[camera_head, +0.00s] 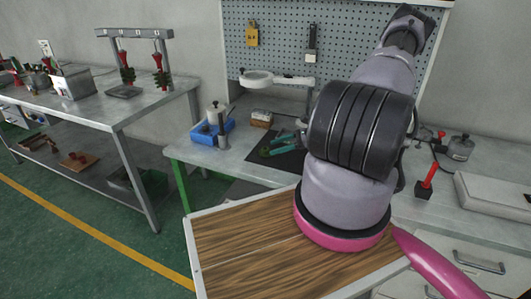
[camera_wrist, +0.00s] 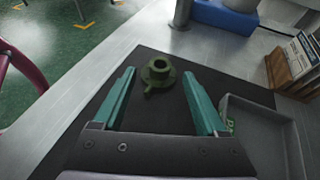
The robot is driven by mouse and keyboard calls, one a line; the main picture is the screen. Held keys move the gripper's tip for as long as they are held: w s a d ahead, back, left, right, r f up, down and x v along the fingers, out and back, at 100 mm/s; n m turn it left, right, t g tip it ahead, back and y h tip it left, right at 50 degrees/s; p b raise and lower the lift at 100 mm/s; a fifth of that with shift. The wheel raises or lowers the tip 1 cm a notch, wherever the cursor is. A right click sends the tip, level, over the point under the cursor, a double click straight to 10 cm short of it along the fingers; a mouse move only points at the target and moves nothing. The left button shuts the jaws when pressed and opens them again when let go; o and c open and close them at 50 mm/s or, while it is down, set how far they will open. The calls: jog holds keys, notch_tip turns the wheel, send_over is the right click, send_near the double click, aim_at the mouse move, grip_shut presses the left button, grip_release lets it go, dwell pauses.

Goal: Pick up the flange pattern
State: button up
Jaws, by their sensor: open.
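The flange pattern (camera_wrist: 158,76) is a dark green round piece with a raised hollow hub and a small tab on one side. It rests upright on a black mat (camera_wrist: 152,122) in the wrist view. My gripper (camera_wrist: 159,72) is open, with one teal finger on each side of the pattern in the picture and gaps on both sides. I cannot tell how high the fingers are above the mat.
A grey tray (camera_wrist: 270,112) with a green piece by its wall lies close to the right finger. A wooden card holder (camera_wrist: 283,72) and a blue base (camera_wrist: 224,14) stand beyond. In the head view, a magnifier lamp (camera_head: 257,77) stands behind my gripper.

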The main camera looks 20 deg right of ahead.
aim_at(268, 148)
jog(key=x, duration=0.5)
jog(key=shift+r, duration=0.1)
grip_shut()
